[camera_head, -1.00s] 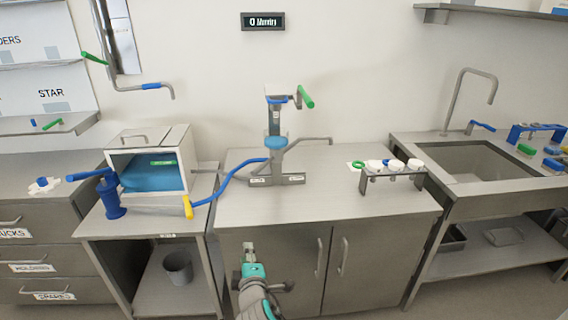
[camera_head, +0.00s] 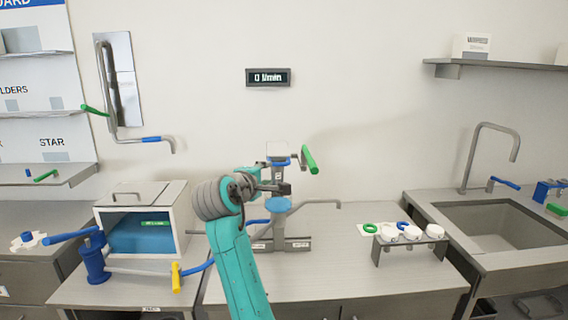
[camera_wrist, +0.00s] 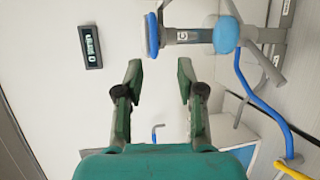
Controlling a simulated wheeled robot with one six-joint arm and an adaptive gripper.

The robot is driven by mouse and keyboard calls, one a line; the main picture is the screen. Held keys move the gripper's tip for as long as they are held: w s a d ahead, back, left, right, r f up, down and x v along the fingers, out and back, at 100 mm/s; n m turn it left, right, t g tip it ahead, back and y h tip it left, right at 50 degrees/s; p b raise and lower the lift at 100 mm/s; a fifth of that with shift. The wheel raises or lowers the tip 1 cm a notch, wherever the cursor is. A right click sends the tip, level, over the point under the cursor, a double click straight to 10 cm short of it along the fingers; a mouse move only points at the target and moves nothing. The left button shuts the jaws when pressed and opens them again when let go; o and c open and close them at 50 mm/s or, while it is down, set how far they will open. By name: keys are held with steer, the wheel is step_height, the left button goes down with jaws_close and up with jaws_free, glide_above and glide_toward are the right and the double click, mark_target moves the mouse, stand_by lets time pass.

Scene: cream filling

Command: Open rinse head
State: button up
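No part is labelled rinse head, and I cannot tell for certain which it is. A grey stand (camera_head: 279,225) on the middle counter has a blue ring near its top, a light-blue rounded part (camera_head: 278,204) below, and a green handle (camera_head: 310,160) tilted at its right. A bent wall pipe (camera_head: 105,80) at left has a green lever (camera_head: 95,110) and a blue band near its spout. My gripper (camera_head: 283,182) is raised near the stand's upper part. In the wrist view its fingers (camera_wrist: 159,70) are apart with nothing between them; the blue ring (camera_wrist: 152,36) lies beyond the tips.
A wall display (camera_head: 268,77) reads 0 l/min. A white box (camera_head: 145,195) and a blue pump (camera_head: 94,256) stand left. A blue hose (camera_wrist: 258,98) with a yellow end (camera_head: 176,277) leaves the stand. A small rack (camera_head: 410,240) and a sink (camera_head: 500,228) are right.

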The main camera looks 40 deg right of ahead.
mark_target(279, 165)
steer(key=x, duration=1.1)
steer(key=shift+s+d+r, duration=0.15)
steer(key=shift+d+r, duration=0.1)
steer(key=shift+r, duration=0.15)
jaws_close()
